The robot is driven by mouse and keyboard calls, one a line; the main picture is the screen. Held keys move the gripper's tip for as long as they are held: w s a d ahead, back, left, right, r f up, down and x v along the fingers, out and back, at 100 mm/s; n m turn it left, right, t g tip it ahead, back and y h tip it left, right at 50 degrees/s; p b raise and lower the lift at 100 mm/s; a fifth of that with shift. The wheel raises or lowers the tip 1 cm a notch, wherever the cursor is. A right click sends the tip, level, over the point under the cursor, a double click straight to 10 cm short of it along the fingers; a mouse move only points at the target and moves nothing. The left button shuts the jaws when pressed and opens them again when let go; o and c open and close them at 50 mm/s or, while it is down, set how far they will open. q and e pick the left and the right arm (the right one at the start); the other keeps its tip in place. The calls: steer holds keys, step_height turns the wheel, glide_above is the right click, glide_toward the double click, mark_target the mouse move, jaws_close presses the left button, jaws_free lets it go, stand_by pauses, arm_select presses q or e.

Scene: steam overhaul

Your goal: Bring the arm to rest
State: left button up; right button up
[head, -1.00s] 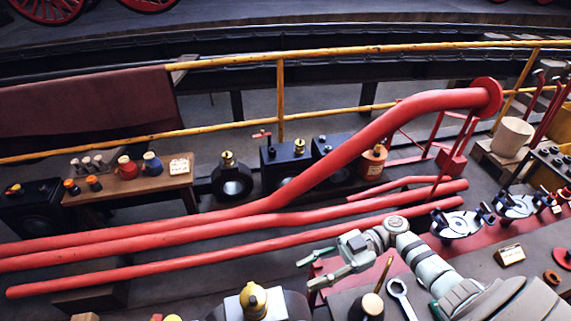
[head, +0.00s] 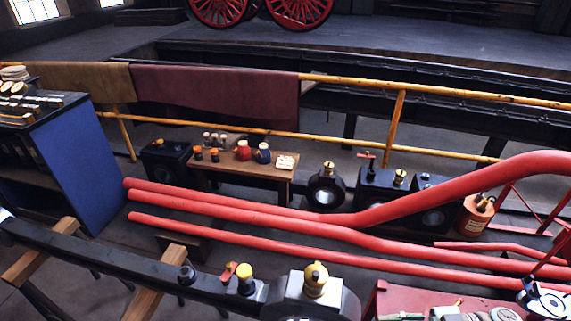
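My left gripper is not in view.
A wooden table (head: 226,170) with small pots and a yellow railing (head: 395,122) stand farther back. A blue cabinet (head: 82,165) is at left.

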steer(key=w+d+r+m+t+h, duration=0.2)
steer(key=w+r+m+t+h, duration=0.1)
steer(key=w+m+t+h, duration=0.4)
steer(key=w+d+r+m+t+h, duration=0.1)
steer(key=w+r+m+t+h, duration=0.35)
steer(key=t, duration=0.45)
steer(key=s+d+f+m+g+h, duration=0.4)
steer(key=s+f+m+g+h, duration=0.2)
steer(key=s+f+g+h, duration=0.35)
steer(key=s+a+f+n+g+y, duration=0.1)
steer(key=s+a+f+g+y, duration=0.15)
steer(key=s, duration=0.45)
steer(key=s+a+f+n+g+y, duration=0.1)
steer(key=s+a+f+g, duration=0.15)
steer(key=s, duration=0.45)
step_height(320, 180, down, 17)
steer(key=d, duration=0.2)
steer(key=s+f+m+g, duration=0.1)
steer(key=s+f+g, duration=0.1)
steer(key=s+f, duration=1.2)
steer(key=shift+s+d+f, duration=0.15)
steer(key=shift+s+f, duration=0.2)
steer(key=shift+s, duration=0.3)
